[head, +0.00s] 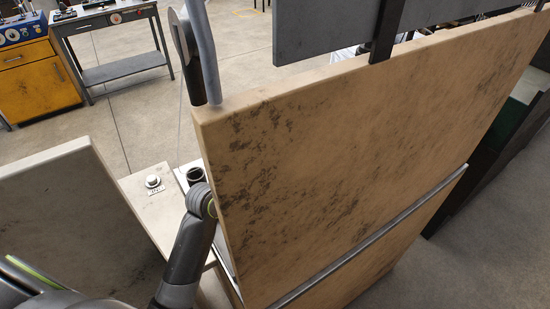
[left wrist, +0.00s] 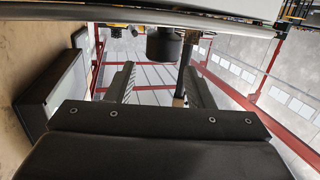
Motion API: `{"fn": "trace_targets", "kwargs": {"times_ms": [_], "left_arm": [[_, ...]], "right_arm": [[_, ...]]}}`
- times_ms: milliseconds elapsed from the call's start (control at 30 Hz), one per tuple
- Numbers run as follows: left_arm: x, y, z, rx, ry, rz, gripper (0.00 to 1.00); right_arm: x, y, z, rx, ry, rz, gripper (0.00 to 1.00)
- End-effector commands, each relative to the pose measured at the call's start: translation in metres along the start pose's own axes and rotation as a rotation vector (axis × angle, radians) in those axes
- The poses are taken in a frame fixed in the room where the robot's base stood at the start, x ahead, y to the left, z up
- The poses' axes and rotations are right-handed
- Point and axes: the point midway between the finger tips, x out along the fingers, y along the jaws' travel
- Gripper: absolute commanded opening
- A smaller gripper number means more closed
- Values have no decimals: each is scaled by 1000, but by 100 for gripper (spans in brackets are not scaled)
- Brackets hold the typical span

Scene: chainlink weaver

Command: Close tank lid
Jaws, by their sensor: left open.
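No part is clearly marked as the tank lid. A large, scuffed beige panel (head: 330,150) stands tilted across the middle and right of the head view, with a long silver rail (head: 375,235) along its lower part. My left arm passes beside the panel's left edge, and its gripper is hidden in that view. In the left wrist view my left gripper (left wrist: 160,88) has its two ridged fingers apart with nothing gripped. A dark cylinder (left wrist: 164,45) and a thin dark post show beyond the fingers, below a pale edge (left wrist: 150,12). My right gripper is not in view.
A second pale panel (head: 75,200) stands at the left. Between the panels is a low ledge with a white round knob (head: 152,181) and a black cylinder (head: 195,175). A grey plate (head: 320,30) rises behind. Open floor (head: 130,110) and a workbench (head: 110,25) lie farther back.

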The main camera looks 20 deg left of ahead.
Motion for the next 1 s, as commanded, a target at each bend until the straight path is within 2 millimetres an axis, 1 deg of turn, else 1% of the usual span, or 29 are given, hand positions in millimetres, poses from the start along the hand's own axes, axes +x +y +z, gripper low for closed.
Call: {"fn": "trace_targets", "kwargs": {"times_ms": [33,300,400,567,1000], "left_arm": [[-2,0,-14,1,1,0,48],[-6,1,-50,1,0,0,48],[-7,1,-60,1,0,0,48],[-8,1,-67,0,-1,0,48],[-8,1,-66,0,-1,0,48]], "right_arm": [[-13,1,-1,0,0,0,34],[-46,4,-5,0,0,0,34],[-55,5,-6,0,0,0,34],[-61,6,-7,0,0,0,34],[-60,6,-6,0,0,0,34]]}}
